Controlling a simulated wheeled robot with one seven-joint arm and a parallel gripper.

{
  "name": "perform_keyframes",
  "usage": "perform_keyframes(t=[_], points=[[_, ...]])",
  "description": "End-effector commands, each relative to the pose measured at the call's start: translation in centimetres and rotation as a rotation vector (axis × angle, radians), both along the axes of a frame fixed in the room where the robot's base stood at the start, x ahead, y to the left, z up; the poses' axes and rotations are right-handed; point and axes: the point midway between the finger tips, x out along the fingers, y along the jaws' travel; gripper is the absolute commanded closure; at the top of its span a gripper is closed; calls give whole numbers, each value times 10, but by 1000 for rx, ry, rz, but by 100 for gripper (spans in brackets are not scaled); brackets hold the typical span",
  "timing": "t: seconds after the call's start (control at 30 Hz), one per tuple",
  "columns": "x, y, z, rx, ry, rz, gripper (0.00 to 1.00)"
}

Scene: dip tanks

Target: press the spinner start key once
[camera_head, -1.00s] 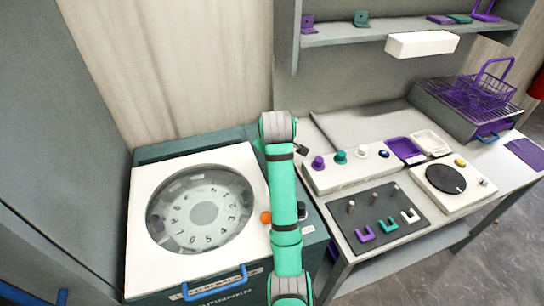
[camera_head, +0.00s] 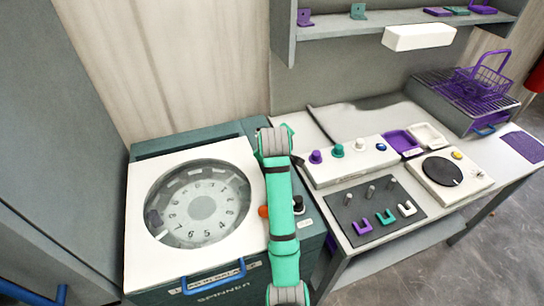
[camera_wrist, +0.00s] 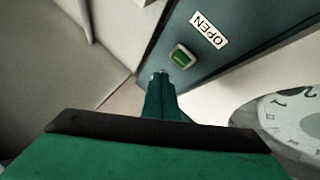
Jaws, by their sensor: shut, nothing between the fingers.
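The spinner (camera_head: 137,225) is a teal cabinet with a white lid and a round window over a numbered dial (camera_head: 202,208). An orange button (camera_head: 263,211) and a black knob (camera_head: 298,203) show on either side of my arm. No key marked start is readable. My gripper (camera_wrist: 160,76) is shut and empty, its tips just below the green key in the picture. I cannot tell whether they touch anything. The head view hides the fingertips.
The bench on the right holds a white panel with coloured knobs (camera_head: 345,163), a dark mat with pegs and hooks (camera_head: 350,222) and a round black plate (camera_head: 442,171). A shelf (camera_head: 390,27) hangs above. A blue handle (camera_head: 213,279) fronts the spinner.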

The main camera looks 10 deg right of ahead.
Motion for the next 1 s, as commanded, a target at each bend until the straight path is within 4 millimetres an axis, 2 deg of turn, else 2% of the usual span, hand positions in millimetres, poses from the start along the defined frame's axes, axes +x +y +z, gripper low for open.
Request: perform_keyframes(t=[0.1,0.3,1.0], points=[[0,2,-12,1,1,2,100],[1,4,-22,0,-1,5,100],[0,1,-24,0,-1,1,100]])
